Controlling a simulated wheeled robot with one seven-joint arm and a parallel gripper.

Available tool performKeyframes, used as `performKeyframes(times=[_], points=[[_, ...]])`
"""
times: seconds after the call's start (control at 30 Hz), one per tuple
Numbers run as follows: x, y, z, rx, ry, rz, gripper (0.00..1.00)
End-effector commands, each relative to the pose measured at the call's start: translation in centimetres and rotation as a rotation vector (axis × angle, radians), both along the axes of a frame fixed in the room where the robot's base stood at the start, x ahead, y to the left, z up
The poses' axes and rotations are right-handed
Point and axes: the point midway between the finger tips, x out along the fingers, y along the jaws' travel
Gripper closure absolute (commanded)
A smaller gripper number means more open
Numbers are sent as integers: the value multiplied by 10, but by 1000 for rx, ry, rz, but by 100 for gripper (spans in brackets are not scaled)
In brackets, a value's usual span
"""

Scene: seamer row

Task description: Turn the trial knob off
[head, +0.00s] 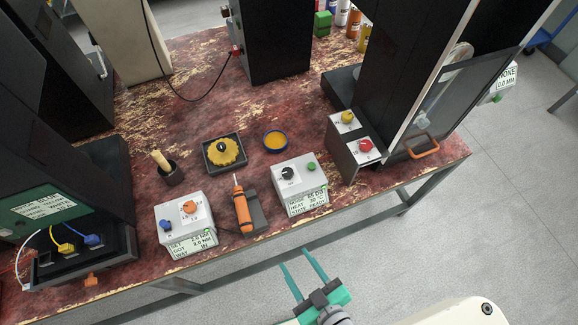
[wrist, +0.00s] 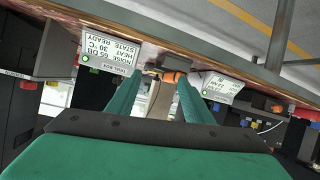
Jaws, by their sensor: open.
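A white box (head: 300,199) stands near the table's front edge, with a black knob (head: 288,173) and a green button (head: 311,167) on top. Its front display reads noise 65 dB, heat 30 °C, state ready; the knob's own marks are too small to read. The box also shows upside down in the wrist view (wrist: 106,52), where its knob is hidden. My gripper (head: 295,258) is open and empty, in front of the table edge and below the box in the picture. Its teal fingers (wrist: 160,78) show in the wrist view.
An orange-handled tool (head: 242,212) rests in a holder left of the box. Beyond it is another white box (head: 184,226) with orange and blue knobs. A panel with yellow and red knobs (head: 356,140) stands right. The floor before the table is clear.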

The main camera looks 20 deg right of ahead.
Motion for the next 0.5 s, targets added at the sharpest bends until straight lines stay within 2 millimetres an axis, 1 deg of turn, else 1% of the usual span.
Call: performKeyframes(times=[0.03,0.1,0.27,0.37,0.5], points=[[11,-7,-1,-23,14,41,54],[26,-18,-2,-55,37,84,54],[65,-35,1,-121,81,185,54],[92,-38,7,-158,100,251,54],[131,-32,21,-203,120,346,54]])
